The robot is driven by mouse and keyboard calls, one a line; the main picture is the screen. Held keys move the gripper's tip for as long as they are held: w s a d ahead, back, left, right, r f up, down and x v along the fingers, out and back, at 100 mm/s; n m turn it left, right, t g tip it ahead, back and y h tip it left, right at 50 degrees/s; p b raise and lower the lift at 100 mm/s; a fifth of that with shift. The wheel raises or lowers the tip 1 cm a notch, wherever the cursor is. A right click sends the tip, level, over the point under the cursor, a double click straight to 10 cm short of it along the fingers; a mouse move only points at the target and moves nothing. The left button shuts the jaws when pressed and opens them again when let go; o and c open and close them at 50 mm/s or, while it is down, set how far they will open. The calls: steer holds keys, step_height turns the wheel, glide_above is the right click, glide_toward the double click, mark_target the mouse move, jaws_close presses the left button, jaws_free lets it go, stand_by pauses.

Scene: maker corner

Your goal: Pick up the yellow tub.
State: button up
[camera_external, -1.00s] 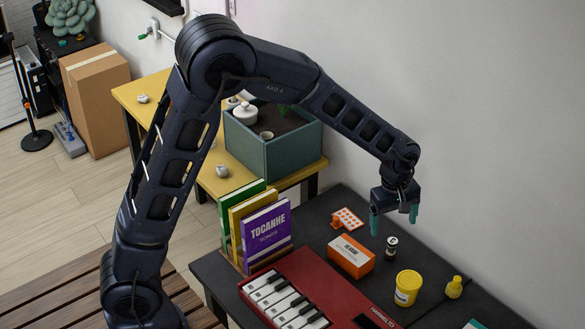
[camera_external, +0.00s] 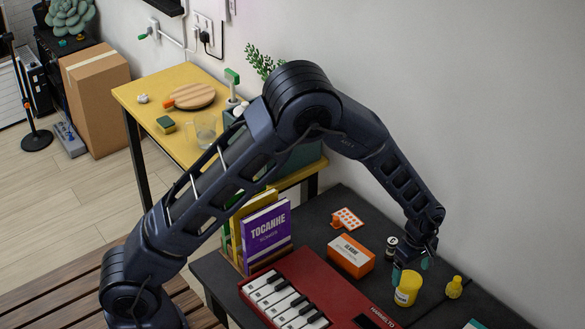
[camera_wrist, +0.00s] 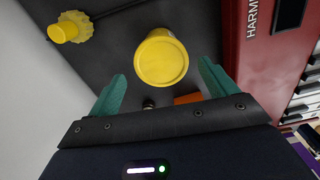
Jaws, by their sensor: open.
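The yellow tub (camera_external: 407,288) stands upright on the dark table, beside the red keyboard, with a pale label on its side. In the wrist view the tub's round yellow lid (camera_wrist: 161,60) shows from above, just beyond the fingertips and roughly centred between them. My gripper (camera_external: 411,269) is over the tub's upper edge in the external view. Its two green fingers (camera_wrist: 161,80) are spread apart with nothing between them in the wrist view. Part of the tub's top is hidden by a finger in the external view.
The red keyboard (camera_external: 315,290) lies in front. Upright books (camera_external: 266,236) stand at the table's left.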

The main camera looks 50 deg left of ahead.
mark_target(410, 279)
steer(key=shift+s+d+f, duration=0.1)
steer(key=shift+s+f, duration=0.05)
steer(key=shift+f, duration=2.85)
steer(key=shift+c, duration=0.3)
steer(key=c, duration=1.1)
steer(key=shift+c, duration=0.2)
steer(key=shift+r, duration=0.1)
